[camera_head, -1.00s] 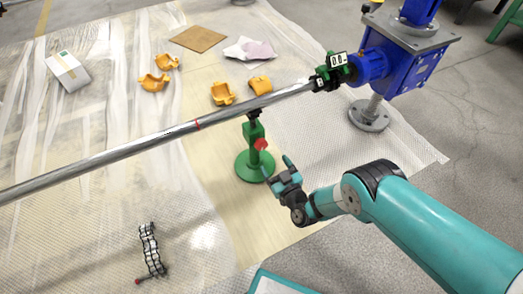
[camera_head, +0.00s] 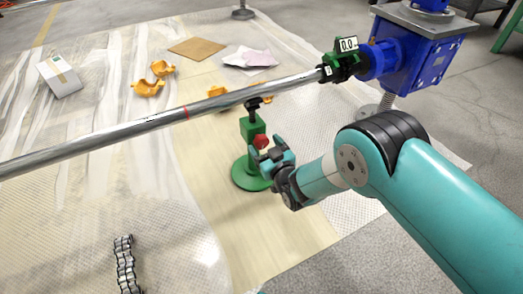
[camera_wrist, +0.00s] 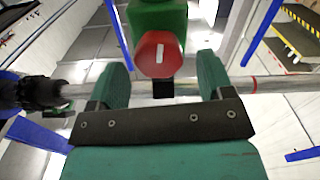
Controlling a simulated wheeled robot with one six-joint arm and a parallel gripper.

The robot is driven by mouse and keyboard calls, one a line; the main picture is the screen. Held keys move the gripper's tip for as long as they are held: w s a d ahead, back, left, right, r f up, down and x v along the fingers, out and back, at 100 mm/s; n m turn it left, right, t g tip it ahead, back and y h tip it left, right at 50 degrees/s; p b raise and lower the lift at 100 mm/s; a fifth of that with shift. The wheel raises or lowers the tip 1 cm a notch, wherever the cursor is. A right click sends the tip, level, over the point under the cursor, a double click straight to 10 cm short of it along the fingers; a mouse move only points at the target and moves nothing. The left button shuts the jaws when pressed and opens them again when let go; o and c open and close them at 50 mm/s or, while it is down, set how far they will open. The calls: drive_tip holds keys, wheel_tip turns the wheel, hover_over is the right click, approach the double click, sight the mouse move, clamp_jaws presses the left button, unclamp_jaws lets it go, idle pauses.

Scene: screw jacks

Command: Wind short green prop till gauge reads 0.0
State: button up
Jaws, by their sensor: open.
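The short green prop (camera_head: 248,128) stands upright on its round green base, its black head just under the grey pipe (camera_head: 95,143). Its red knob (camera_head: 261,142) faces my gripper (camera_head: 271,154). In the wrist view the red knob (camera_wrist: 160,45) has a white mark and sits in line with the gap between my fingers (camera_wrist: 162,70). My gripper is open, one finger on each side; I cannot tell whether they touch the knob. The small gauge (camera_head: 348,44) on the green clamp at the pipe's right end seems to read 0.0.
A blue gearbox-like unit (camera_head: 418,58) holds the pipe's right end. Orange saddles (camera_head: 148,88), a brown board (camera_head: 196,47), a white box (camera_head: 60,77) and a black-and-silver chain (camera_head: 126,265) lie on the floor sheeting. The pipe crosses above the prop.

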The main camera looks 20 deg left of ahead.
drive_tip(key=shift+b+x, duration=0.75)
drive_tip(key=shift+x, duration=0.65)
drive_tip(key=c, duration=0.9)
drive_tip(key=shift+r+m+p, duration=0.1)
drive_tip(key=shift+m+p, duration=0.4)
drive_tip(key=shift+m, duration=0.4)
drive_tip(key=o, duration=0.9)
